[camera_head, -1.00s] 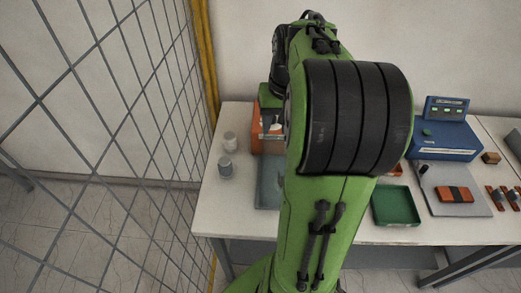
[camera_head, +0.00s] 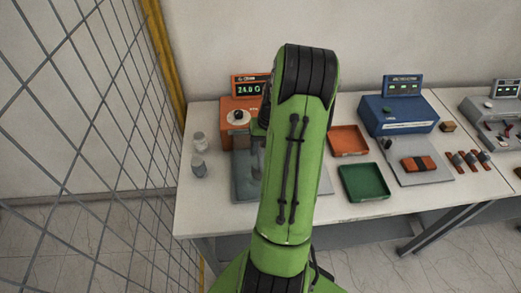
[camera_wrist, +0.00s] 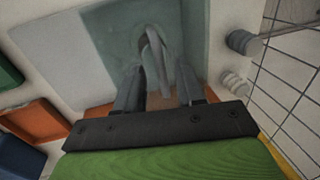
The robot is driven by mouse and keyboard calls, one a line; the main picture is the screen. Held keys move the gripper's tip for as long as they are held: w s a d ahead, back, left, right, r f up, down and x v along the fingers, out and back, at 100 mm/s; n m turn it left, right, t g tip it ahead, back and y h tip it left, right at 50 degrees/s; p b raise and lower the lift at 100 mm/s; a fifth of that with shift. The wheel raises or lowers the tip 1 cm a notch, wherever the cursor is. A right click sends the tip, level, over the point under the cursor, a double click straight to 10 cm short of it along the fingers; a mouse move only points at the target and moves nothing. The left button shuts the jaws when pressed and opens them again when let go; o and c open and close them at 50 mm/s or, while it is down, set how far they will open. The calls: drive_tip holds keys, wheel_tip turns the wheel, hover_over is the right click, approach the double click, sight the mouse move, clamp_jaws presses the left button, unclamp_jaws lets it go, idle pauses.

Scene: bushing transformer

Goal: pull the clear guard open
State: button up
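A translucent grey-green panel, which looks like the clear guard (camera_head: 243,188), lies low in front of the orange unit (camera_head: 233,117). It also shows in the wrist view as a teal sheet (camera_wrist: 112,38). A grey bar, perhaps its handle (camera_wrist: 152,52), stands up from it, in front of and between my fingertips. My gripper (camera_wrist: 160,72) is open, with a wide gap between its fingers. I cannot tell whether either finger touches the bar. In the head view my own green arm hides most of the gripper and the right part of the panel.
An orange tray (camera_head: 348,140) and a green tray (camera_head: 364,182) lie right of my arm. A blue unit (camera_head: 398,116) stands behind a grey plate. Two small pale cylinders, one here (camera_head: 199,167), stand at the left. A wire mesh fence (camera_head: 85,130) closes the left side.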

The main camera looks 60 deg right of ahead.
drive_tip(key=shift+w+f, duration=0.15)
drive_tip(key=shift+f, duration=0.4)
clamp_jaws()
